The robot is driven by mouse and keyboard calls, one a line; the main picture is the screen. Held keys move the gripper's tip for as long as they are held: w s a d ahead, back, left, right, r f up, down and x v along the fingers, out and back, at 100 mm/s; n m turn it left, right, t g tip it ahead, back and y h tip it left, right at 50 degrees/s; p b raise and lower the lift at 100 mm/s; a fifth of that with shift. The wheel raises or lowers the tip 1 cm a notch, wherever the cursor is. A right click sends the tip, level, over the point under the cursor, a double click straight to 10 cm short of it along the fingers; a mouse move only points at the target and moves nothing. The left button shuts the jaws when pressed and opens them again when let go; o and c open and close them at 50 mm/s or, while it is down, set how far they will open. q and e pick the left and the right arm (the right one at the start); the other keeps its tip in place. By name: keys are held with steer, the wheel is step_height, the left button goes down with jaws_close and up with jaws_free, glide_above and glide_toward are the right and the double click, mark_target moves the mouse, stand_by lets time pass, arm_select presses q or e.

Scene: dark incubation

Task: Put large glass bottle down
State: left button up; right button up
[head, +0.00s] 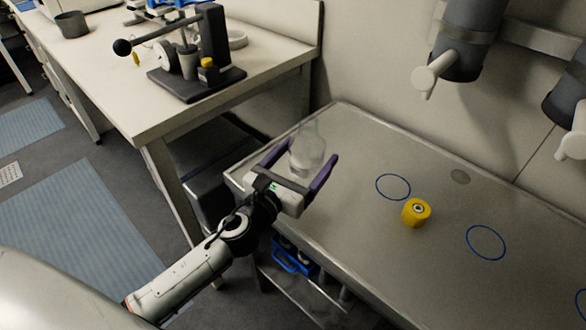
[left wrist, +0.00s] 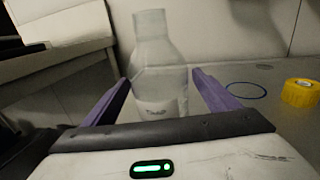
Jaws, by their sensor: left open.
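The large glass bottle (head: 308,154) is clear and stands upright at the left end of the grey metal table (head: 350,235). My left gripper (head: 304,166) is open, with its purple fingers on either side of the bottle. In the left wrist view the bottle (left wrist: 160,75) stands between the two finger tips (left wrist: 164,78), with a gap visible beside it. Its lower part is partly hidden behind the gripper body. My right gripper is not in view.
A yellow roll (head: 416,212) sits on the metal table near blue circles (head: 393,187). A white bench (head: 210,100) with a dark lever device (head: 195,75) stands to the left. Grey cylinders (head: 464,45) hang on the wall above. A blue item (head: 290,256) lies below the table.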

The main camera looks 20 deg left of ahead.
arm_select(q)
steer(key=s, duration=0.3)
steer(key=s+b, duration=0.1)
steer(key=s, duration=0.2)
steer(key=s+a, duration=0.1)
steer(key=s, duration=0.3)
steer(key=shift+f, duration=0.2)
steer(key=shift+s+a+r+b, duration=0.15)
steer(key=shift+s+b, duration=0.15)
steer(key=shift+s, duration=0.5)
